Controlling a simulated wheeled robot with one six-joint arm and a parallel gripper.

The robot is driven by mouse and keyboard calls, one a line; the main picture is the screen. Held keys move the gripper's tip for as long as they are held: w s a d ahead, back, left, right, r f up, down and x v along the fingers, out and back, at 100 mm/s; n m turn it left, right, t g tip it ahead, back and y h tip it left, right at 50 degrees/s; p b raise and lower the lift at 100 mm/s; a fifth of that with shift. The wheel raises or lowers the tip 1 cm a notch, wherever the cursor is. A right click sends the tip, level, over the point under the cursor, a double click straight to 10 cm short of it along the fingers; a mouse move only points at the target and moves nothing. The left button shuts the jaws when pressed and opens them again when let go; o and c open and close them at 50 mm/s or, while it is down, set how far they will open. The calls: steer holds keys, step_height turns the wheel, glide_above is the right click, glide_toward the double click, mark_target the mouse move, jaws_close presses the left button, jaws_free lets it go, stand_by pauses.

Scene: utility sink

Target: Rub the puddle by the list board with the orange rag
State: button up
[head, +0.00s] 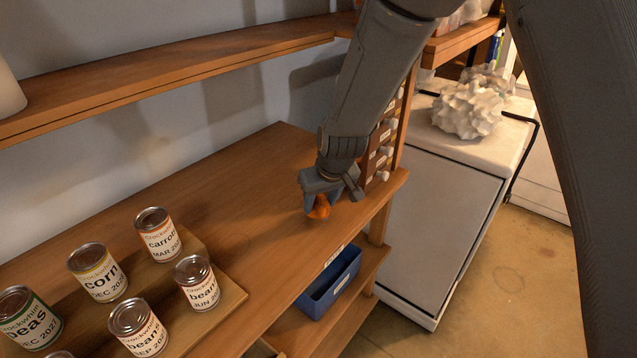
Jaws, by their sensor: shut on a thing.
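My gripper (325,197) is over the right end of the wooden counter (262,187), near its front edge. It is shut on the orange rag (319,208), a small orange bundle that shows below the fingers. I cannot tell whether the rag touches the wood. The list board (383,150) stands upright just behind and right of the gripper, with several pale tags on it, and is partly hidden by my arm. I cannot make out a puddle; the wood around the rag looks plain, and the spot under the gripper is hidden.
Several labelled cans (158,236) stand on a wooden riser (226,290) at the lower left. A shelf (190,66) runs above the counter. A blue bin (330,284) sits on the lower shelf. A white appliance (437,225) stands at right. The counter's middle is clear.

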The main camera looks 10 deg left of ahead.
steer(key=shift+w+r+p, duration=0.1)
steer(key=shift+r+p, duration=0.9)
steer(key=shift+r, duration=1.6)
steer(key=shift+f, duration=0.1)
